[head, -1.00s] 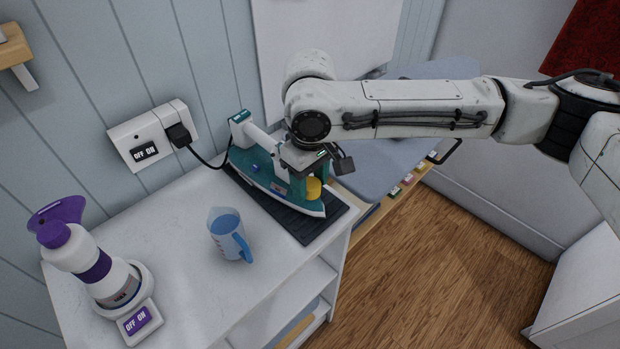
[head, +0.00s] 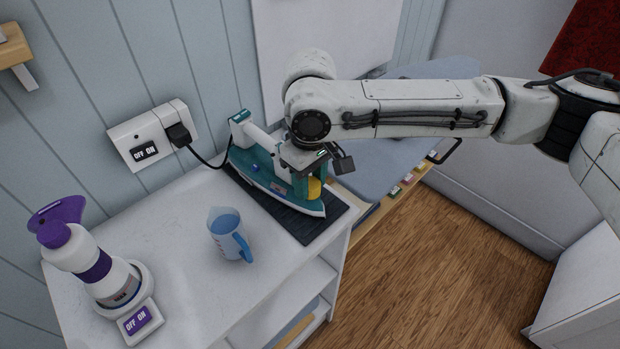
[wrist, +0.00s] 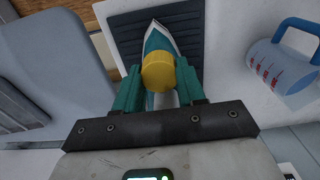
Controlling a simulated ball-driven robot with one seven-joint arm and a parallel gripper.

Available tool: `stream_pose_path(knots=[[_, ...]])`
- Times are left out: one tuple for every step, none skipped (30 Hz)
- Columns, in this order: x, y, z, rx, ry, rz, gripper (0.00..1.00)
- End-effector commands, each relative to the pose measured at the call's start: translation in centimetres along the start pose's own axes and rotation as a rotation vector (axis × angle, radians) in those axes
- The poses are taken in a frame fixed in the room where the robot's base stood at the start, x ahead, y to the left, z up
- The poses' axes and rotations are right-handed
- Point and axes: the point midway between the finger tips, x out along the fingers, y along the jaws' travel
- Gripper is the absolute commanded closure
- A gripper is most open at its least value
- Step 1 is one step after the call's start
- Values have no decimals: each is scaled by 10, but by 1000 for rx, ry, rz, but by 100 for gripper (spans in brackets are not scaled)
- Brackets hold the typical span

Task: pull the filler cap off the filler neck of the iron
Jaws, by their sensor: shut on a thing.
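The iron (head: 268,180) is teal and white and lies on a dark ribbed mat (head: 331,216) at the right end of the white counter. The yellow filler cap (head: 315,189) is at the front part of the iron, partly hidden by a finger. In the wrist view the cap (wrist: 158,71) sits between the teal fingers of my gripper (wrist: 158,85), which is shut on it. The iron's white tip shows beyond the cap. The filler neck is hidden, so I cannot tell whether the cap is still seated on it.
A measuring jug (head: 229,236) with a blue handle stands on the counter left of the mat. A purple and white bottle (head: 90,262) stands further left. A black cord runs from the wall socket (head: 150,135) to the iron. An ironing board (head: 380,165) is to the right.

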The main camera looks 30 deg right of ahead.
Motion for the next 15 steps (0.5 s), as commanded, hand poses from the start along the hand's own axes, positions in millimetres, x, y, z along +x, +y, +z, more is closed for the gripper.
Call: stream_pose_path(knots=[[-1, 0, 0, 0, 0, 0, 97], [-1, 0, 0, 0, 0, 0, 97], [-2, 0, 0, 0, 0, 0, 97], [-3, 0, 0, 0, 0, 0, 97], [-5, 0, 0, 0, 0, 0, 97], [-7, 0, 0, 0, 0, 0, 97], [-8, 0, 0, 0, 0, -1, 97], [-10, 0, 0, 0, 0, -1, 97], [-12, 0, 0, 0, 0, -1, 97], [-14, 0, 0, 0, 0, -1, 97], [-16, 0, 0, 0, 0, -1, 97], [-18, 0, 0, 0, 0, -1, 97], [-20, 0, 0, 0, 0, -1, 97], [-21, 0, 0, 0, 0, -1, 97], [-24, 0, 0, 0, 0, -1, 97]])
